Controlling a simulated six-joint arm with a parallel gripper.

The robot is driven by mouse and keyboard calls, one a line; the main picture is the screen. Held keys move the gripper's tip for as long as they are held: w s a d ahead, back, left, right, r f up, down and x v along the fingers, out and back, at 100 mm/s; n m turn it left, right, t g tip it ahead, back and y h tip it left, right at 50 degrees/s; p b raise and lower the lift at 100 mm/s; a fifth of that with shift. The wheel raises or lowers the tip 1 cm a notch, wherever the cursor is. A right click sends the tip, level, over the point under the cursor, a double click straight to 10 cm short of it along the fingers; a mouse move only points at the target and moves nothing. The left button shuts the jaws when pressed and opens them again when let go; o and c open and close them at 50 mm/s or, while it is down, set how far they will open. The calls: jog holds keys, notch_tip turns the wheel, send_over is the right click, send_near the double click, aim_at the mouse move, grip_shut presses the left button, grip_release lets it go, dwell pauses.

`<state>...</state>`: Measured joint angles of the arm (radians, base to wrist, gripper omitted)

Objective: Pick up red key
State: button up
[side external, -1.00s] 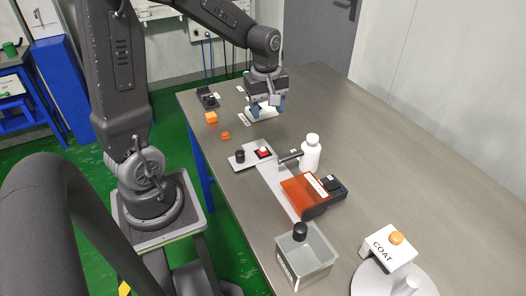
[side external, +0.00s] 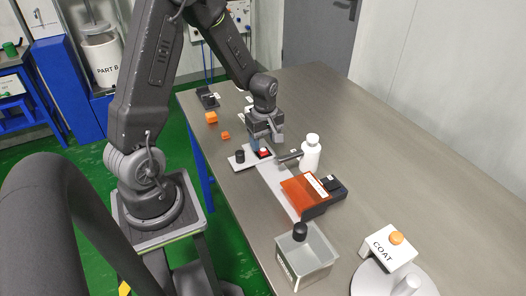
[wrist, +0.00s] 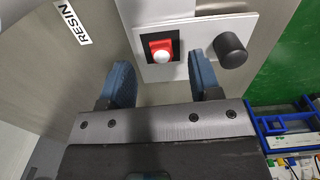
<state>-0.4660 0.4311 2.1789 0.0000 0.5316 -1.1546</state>
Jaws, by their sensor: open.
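The red key (wrist: 154,46) sits in a black square recess on a white plate (wrist: 199,27) in the wrist view, with a pale round spot on it. In the side view the red key (side external: 264,153) shows on the plate (side external: 237,165) just below my gripper (side external: 262,148). In the wrist view my gripper (wrist: 162,78) is open, its two blue fingers apart. The key lies between the lines of the fingers, a little beyond their tips. Nothing is held. The exact height above the key is hard to tell.
A black knob (wrist: 230,49) stands on the plate close to the right finger. A white bottle (side external: 310,153) and an orange-lidded box (side external: 303,190) stand nearby.

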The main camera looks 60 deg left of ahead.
aim_at(264, 151)
notch_tip(264, 151, down, 3)
jog(key=shift+f, duration=0.15)
jog(key=c, duration=1)
